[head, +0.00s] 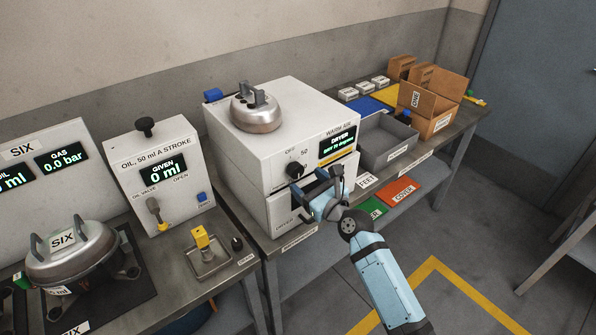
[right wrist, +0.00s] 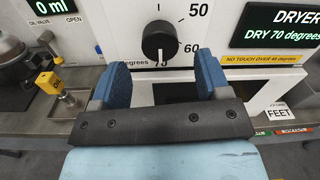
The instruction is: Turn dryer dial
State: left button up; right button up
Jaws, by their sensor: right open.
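The dryer (head: 235,135) is a white box on the bench. Its black round dial (head: 295,170) sits on the front, left of a lit display (head: 338,140) reading DRYER. In the right wrist view the dial (right wrist: 159,40) has marks 50, 60 and 70; its white line points down toward 70, and the display (right wrist: 286,30) reads DRY 70 degrees. My right gripper (head: 317,183) is open and empty in front of the dryer, just below the dial. Its blue fingers (right wrist: 163,78) stand apart, with the dial seen between and above them. My left gripper is not in view.
The oil unit (head: 155,170) and a lidded pot marked SIX (head: 70,258) are left. A grey bin (head: 385,145) and cardboard box (head: 432,98) are right. A yellow NO TOUCH strip (right wrist: 264,59) runs under the display.

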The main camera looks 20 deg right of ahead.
aim_at(298, 174)
jog(key=shift+x, duration=2.25)
jog(key=c, duration=0.9)
